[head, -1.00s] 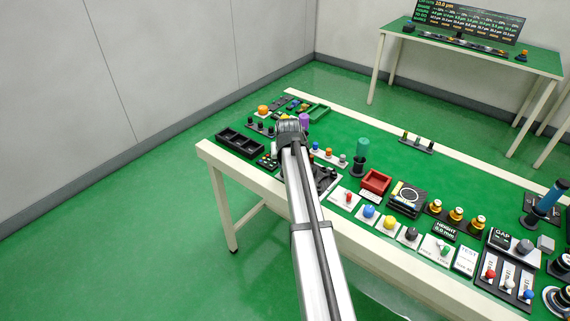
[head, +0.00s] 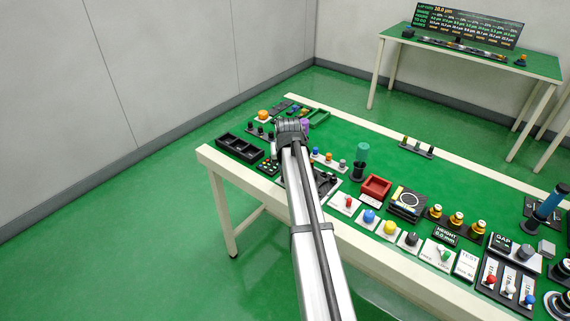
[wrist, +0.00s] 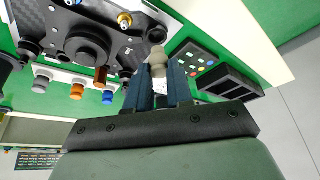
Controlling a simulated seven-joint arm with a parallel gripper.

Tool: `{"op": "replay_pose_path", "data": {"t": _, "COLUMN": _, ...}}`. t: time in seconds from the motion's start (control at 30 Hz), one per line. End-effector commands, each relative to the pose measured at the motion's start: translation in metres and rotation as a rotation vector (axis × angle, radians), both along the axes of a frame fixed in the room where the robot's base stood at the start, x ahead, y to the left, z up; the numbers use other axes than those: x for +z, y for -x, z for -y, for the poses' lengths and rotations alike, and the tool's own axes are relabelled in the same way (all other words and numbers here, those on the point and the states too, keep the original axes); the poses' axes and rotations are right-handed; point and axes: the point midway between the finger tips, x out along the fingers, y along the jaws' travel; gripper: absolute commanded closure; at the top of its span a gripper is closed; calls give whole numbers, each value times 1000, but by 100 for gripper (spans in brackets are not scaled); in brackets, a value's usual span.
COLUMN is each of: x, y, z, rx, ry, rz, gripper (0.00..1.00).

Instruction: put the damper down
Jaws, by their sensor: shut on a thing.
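My gripper (wrist: 160,88) shows in the wrist view with two dark blue fingers shut on a small pale piece with a rounded beige-grey top (wrist: 157,57), which I take to be the damper. Its lower part is between the fingers and partly hidden. The damper is beside the edge of a black plate (wrist: 112,62) with a round dark hub and brass fittings; I cannot tell whether it touches the plate. In the head view my wrist covers the fingers and the damper.
A black compartment tray (wrist: 222,82) and a panel of coloured buttons (wrist: 197,62) lie right of the fingers in the wrist view. Several coloured knobs stand on the other side. A red open box (head: 376,187) stands farther right in the head view. Green tabletop behind is largely clear.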

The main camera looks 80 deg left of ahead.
Motion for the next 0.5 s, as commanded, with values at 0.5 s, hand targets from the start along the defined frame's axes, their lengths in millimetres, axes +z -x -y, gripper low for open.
{"op": "replay_pose_path", "data": {"t": 0.5, "x": 6, "y": -37, "z": 31, "rx": -5, "ry": 2, "rz": -1, "gripper": 100}}
